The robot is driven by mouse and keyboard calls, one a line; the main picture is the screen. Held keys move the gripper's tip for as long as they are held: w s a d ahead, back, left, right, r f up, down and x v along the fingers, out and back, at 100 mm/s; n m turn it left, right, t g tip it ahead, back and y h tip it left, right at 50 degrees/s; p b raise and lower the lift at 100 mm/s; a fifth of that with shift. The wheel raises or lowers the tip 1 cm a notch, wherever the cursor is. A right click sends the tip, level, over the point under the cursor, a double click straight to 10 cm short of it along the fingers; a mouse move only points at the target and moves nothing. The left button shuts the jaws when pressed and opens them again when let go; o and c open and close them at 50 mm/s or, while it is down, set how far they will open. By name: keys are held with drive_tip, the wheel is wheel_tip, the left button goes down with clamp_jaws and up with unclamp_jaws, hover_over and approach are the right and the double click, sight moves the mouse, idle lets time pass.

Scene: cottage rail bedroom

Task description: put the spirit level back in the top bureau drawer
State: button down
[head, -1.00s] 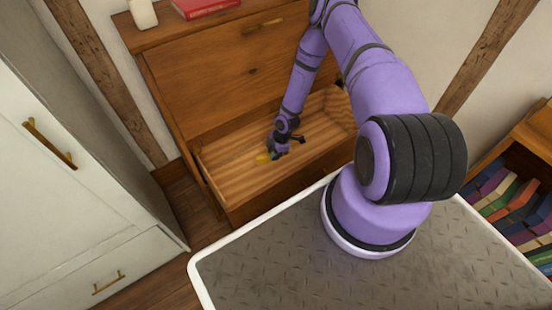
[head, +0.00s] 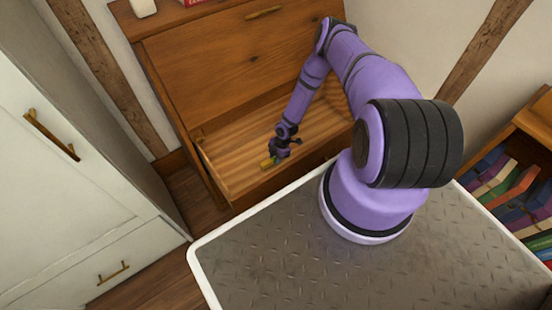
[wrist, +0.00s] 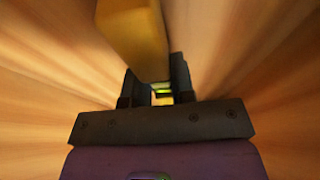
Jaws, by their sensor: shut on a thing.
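The yellow spirit level (head: 267,163) is in my gripper (head: 275,155), which is shut on it. In the wrist view the level (wrist: 135,35) runs up from between the fingers (wrist: 158,92), with a bit of yellow-green showing there. My gripper is over the open bureau drawer (head: 230,158), near its front side. The drawer is pulled out below a large wooden front and looks otherwise empty where I see it. Whether the level touches the drawer floor I cannot tell.
The wooden bureau (head: 215,75) carries a white object (head: 143,7) and a red book (head: 192,2) on top. A white cabinet (head: 75,200) stands at the left. A bookshelf (head: 530,125) with several books is at the right.

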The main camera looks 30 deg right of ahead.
drive_tip(key=shift+f, duration=0.35)
drive_tip(key=c, duration=1)
unclamp_jaws()
drive_tip(key=shift+f, duration=0.1)
drive_tip(key=v, duration=1.2)
